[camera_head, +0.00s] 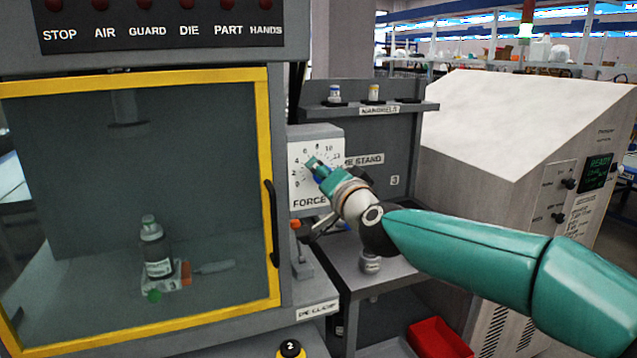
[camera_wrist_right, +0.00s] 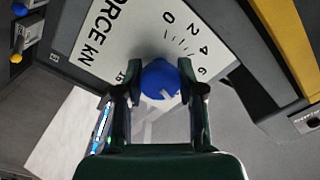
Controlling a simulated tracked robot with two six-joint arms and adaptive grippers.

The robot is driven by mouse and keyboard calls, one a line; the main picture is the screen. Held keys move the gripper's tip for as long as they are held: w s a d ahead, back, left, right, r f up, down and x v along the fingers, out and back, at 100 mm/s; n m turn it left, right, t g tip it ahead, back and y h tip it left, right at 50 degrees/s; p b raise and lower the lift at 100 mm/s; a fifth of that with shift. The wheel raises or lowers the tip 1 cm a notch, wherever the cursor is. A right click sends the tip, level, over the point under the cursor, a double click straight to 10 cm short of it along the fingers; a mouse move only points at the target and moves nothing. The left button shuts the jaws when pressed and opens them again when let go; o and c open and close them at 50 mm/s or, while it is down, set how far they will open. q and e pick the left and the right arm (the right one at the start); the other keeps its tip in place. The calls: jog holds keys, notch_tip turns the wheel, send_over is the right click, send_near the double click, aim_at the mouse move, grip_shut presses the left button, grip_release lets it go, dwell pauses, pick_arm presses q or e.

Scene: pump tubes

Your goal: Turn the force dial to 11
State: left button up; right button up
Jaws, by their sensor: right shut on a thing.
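The force dial (camera_head: 298,188) is a white plate marked FORCE, with numbers in an arc, on a grey box right of the yellow-framed guard. In the right wrist view the plate (camera_wrist_right: 115,45) reads FORCE kN, with 0, 2, 4 and 6 visible. Its round blue knob (camera_wrist_right: 158,78) sits between the fingertips of my right gripper (camera_wrist_right: 162,82), which is shut on it from both sides. A pale mark shows on the knob, but I cannot tell which number it points to. In the head view my right gripper (camera_head: 316,168) covers part of the dial. My left gripper is not in view.
The yellow-framed guard window (camera_head: 262,120) is left of the dial, with a bottle (camera_head: 156,250) behind it. A mandrels shelf (camera_head: 410,106) is above right. A red bin (camera_head: 438,338) is below. A large pale machine (camera_head: 530,120) stands at right.

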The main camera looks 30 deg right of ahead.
jog(key=m+b, duration=0.1)
jog(key=m, duration=0.4)
jog(key=shift+d+r+b, duration=0.1)
jog(key=shift+d+b, duration=0.05)
jog(key=shift+b, duration=0.2)
dwell(0.3)
jog(key=o, duration=1.1)
jog(key=shift+o, duration=0.2)
jog(key=v, duration=1.2)
